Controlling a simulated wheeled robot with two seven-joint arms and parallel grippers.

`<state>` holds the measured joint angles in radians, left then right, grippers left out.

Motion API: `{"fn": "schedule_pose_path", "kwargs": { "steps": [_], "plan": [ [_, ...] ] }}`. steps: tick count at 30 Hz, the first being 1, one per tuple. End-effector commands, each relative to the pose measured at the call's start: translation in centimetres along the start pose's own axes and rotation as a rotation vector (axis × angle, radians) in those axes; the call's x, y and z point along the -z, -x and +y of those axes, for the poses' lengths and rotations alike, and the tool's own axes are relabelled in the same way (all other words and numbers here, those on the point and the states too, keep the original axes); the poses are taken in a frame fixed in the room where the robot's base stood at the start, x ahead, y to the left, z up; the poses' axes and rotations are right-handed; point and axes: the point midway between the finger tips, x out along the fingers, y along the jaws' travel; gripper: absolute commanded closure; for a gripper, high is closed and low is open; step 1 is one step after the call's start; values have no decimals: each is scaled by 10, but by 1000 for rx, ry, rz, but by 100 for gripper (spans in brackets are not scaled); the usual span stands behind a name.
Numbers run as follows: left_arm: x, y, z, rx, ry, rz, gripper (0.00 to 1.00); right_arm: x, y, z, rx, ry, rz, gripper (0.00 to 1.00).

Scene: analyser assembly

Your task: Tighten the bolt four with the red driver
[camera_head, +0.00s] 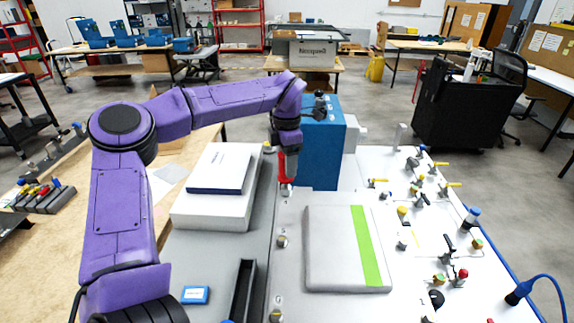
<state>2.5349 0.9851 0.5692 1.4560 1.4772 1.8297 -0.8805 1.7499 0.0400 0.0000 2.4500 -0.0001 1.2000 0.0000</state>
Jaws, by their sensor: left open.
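My left gripper (287,150), on the purple arm, points down over the far end of the grey panel. It is open. A red piece, which looks like the red driver (285,166), stands upright directly under it; the fingers around it are too small to make out. Several grey bolts or knobs line the panel's edge: one (286,189) is just below the red piece, one (282,241) is nearer, and another (276,315) is at the front. I cannot tell which is bolt four. My right gripper is not in view.
A blue box (322,150) stands close behind and right of the gripper. A white box (213,205) with a book-like box (220,169) is to the left. Several valves (445,240) crowd the right side.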

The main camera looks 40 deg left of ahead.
Motion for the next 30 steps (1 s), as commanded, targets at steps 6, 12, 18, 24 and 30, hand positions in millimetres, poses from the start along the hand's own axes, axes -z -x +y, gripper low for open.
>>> {"fn": "schedule_pose_path", "kwargs": {
  "steps": [6,12,18,24,30],
  "plan": [
    [0,0,0,0,-3,0,88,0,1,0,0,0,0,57],
    [0,3,0,0,-26,0,100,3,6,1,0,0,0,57],
    [1,5,-1,3,-164,2,100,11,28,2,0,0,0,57],
    [1,5,-1,2,-313,1,100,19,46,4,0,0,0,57],
    [1,-1,-2,0,-695,-1,100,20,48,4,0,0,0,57]
  ]
}}
